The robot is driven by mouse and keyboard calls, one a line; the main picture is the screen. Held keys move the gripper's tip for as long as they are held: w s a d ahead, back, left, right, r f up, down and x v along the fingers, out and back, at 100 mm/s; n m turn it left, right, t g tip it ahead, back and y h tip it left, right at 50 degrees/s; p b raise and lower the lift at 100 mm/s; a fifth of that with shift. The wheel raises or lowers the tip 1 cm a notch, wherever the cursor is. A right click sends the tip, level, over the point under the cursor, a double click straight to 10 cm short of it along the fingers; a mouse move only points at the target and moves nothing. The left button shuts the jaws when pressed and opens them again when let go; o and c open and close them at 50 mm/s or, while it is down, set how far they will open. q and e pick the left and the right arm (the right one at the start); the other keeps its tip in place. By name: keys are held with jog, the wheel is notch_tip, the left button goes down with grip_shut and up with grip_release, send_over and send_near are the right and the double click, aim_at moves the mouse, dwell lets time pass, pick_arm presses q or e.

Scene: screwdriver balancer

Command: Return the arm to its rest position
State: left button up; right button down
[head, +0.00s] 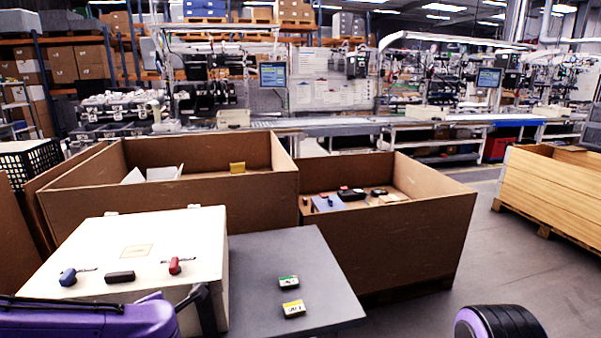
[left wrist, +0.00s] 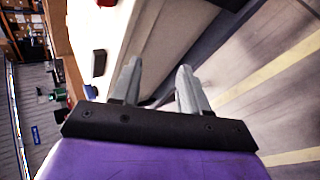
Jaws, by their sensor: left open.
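My left arm (head: 100,318) is purple and lies low at the left edge of the head view, in front of the white box. In the left wrist view my left gripper (left wrist: 160,72) has its two grey fingers apart with nothing between them, beside the white box's side. The white box (head: 90,240) carries a blue-handled screwdriver (head: 69,277), a black block (head: 120,277) and a red-handled screwdriver (head: 176,266) on top. A purple and black part of mine shows at the bottom right; no right gripper fingers show.
Large cardboard bins (head: 200,200) (head: 400,235) stand behind. A wooden crate (head: 550,190) is at right. Floor is clear between.

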pick_arm(q)
jog(key=s+d+f+m+g+h, duration=0.1)
jog(key=s+f+m, duration=0.4)
jog(key=f, duration=0.4)
jog(key=s+d+f+m+h, duration=0.1)
jog(key=s+d+f+m, duration=0.1)
jog(key=s+f+m, duration=0.55)
jog(key=s+a+f+m+g, duration=0.1)
jog(key=s+f+m+g, duration=0.1)
jog(key=s+f, duration=0.4)
jog(key=s+a+f+m+g, duration=0.2)
jog(key=s+f+m, duration=0.2)
jog(key=s+f, duration=0.3)
jog(key=s, duration=0.5)
jog(key=shift+s+a+f+g, duration=0.25)
jog(key=shift+s+g, duration=0.15)
